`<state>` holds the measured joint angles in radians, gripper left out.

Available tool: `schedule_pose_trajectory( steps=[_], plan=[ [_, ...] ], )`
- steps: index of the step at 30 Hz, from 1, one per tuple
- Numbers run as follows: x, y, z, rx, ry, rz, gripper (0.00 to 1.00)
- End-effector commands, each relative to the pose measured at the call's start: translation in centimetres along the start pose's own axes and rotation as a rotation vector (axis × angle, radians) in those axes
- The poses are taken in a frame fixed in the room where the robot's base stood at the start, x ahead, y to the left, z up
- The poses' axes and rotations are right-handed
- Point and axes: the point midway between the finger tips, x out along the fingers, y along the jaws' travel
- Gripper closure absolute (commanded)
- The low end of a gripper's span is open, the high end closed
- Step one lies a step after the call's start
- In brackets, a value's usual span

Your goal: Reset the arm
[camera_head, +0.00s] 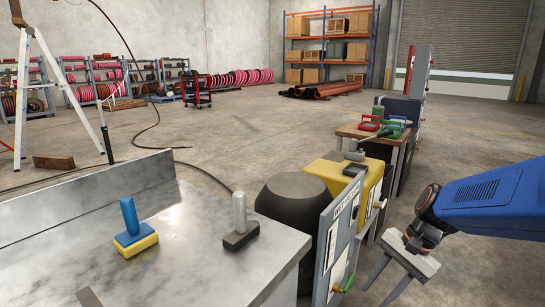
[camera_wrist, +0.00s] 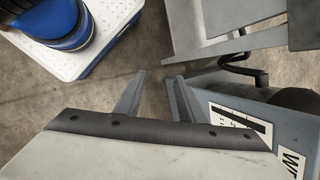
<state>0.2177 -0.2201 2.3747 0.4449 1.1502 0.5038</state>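My gripper (camera_head: 378,294) hangs at the lower right of the head view, at the end of my blue arm. Its two fingers point down and to the left. In the wrist view my gripper (camera_wrist: 159,76) shows two grey fingers standing apart, with bare floor between them. It is open and holds nothing. In the head view it is to the right of a grey panel with a printed label (camera_head: 343,228), apart from it in the picture. No flanged spool can be made out near the fingers.
A metal-topped bench (camera_head: 190,235) at lower left holds a blue-and-yellow handled block (camera_head: 134,235) and a grey handled block (camera_head: 240,230). A black drum (camera_head: 293,200) and a yellow box (camera_head: 335,172) stand beside it. A wooden table (camera_head: 365,133) is behind. Open floor lies beyond.

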Motion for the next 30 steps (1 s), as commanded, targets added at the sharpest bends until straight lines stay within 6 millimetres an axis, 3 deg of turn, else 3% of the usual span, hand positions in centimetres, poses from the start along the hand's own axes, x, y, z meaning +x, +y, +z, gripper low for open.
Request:
schedule_pose_trajectory(
  steps=[15,24,30],
  plan=[
    [-3.4,5.9,4.9,-0.606,0.351,0.087,0.64],
    [-5.2,8.7,6.4,-0.904,0.538,0.153,0.64],
    [-5.7,9.6,6.7,-0.991,0.595,0.179,0.64]
  ],
)
